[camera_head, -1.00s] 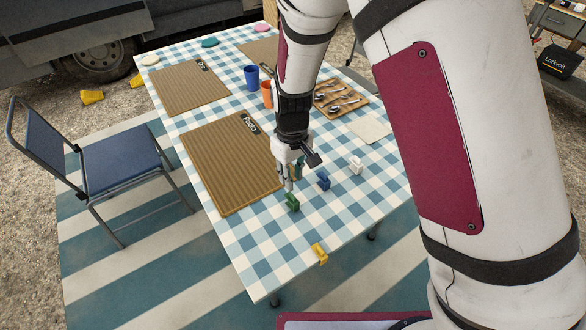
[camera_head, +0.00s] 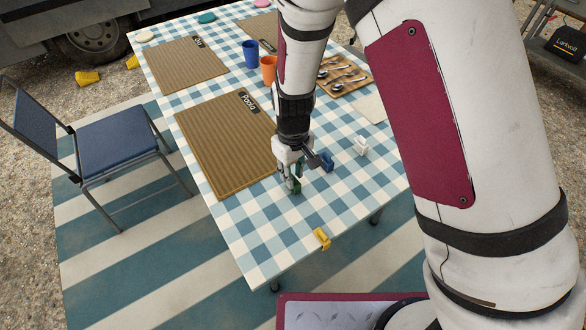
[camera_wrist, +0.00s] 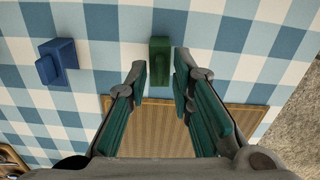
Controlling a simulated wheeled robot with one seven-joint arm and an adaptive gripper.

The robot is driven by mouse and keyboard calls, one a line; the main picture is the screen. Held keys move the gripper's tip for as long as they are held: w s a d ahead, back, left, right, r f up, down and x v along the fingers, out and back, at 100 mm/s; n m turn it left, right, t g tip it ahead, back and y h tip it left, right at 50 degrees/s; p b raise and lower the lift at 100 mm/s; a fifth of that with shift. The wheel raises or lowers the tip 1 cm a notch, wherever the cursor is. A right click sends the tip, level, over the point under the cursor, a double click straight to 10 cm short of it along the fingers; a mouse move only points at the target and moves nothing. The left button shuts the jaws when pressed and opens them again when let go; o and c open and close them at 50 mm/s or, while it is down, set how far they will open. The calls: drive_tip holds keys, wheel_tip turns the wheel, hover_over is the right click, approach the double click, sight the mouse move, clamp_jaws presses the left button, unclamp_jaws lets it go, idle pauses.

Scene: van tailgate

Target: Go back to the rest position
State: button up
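My gripper (camera_head: 292,183) is low over the checked tablecloth, beside the green clip (camera_head: 297,186), and partly covers it. In the wrist view my gripper (camera_wrist: 160,75) is open, its two teal-padded fingers apart with nothing held. The green clip there (camera_wrist: 160,60) stands on the cloth just beyond the fingertips, in line with the gap. I cannot tell whether the fingers touch it. A blue clip (camera_head: 326,162) stands right of my gripper, and it shows at left in the wrist view (camera_wrist: 57,63).
A white clip (camera_head: 361,146) is farther right; a yellow clip (camera_head: 321,238) is at the table's near edge. The table (camera_head: 262,250) also bears brown placemats (camera_head: 225,150), blue (camera_head: 250,54) and orange (camera_head: 268,70) cups and a cutlery tray (camera_head: 343,74). A blue chair (camera_head: 116,148) stands left.

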clamp_jaws()
drive_tip(key=shift+r, duration=0.1)
drive_tip(key=shift+r+p, duration=1.6)
drive_tip(key=shift+r, duration=0.8)
